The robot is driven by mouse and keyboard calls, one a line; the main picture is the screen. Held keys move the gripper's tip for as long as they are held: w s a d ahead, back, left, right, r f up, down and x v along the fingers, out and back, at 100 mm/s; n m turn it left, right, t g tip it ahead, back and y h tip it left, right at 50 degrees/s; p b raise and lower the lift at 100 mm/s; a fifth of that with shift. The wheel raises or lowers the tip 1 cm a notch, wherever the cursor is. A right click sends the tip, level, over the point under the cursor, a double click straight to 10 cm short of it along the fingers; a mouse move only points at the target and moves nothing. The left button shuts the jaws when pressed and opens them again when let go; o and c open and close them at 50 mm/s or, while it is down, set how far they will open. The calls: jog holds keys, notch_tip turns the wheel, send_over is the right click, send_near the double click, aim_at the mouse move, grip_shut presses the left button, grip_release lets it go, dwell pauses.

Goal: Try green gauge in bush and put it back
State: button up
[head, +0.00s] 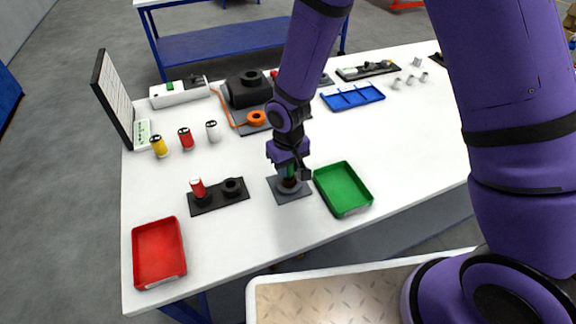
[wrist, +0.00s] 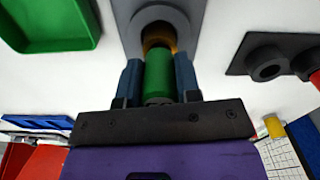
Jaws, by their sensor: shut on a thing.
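My gripper (wrist: 158,85) is shut on the green gauge (wrist: 159,75), a green cylinder seen between the two fingers in the wrist view. In the head view the green gauge (head: 291,171) shows as a small green patch under my gripper (head: 290,175). The bush (wrist: 160,35) is a ring with a brownish-orange inner wall, set in a grey block. In the head view the bush (head: 289,187) sits on a square grey plate, directly below the gripper. The gauge's far end is at the bush's mouth; I cannot tell how far inside it is.
A black holder (head: 218,199) with a red gauge (head: 198,188) and an empty-looking socket stands to the left. A green tray (head: 343,188) is close on the right, a red tray (head: 159,252) at front left. Yellow, red and white cylinders stand behind left.

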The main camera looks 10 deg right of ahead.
jog(key=shift+f, duration=0.45)
dwell(0.7)
jog(key=shift+r, duration=0.15)
dwell(0.8)
jog(key=shift+r, duration=3.65)
jog(key=shift+a, duration=0.1)
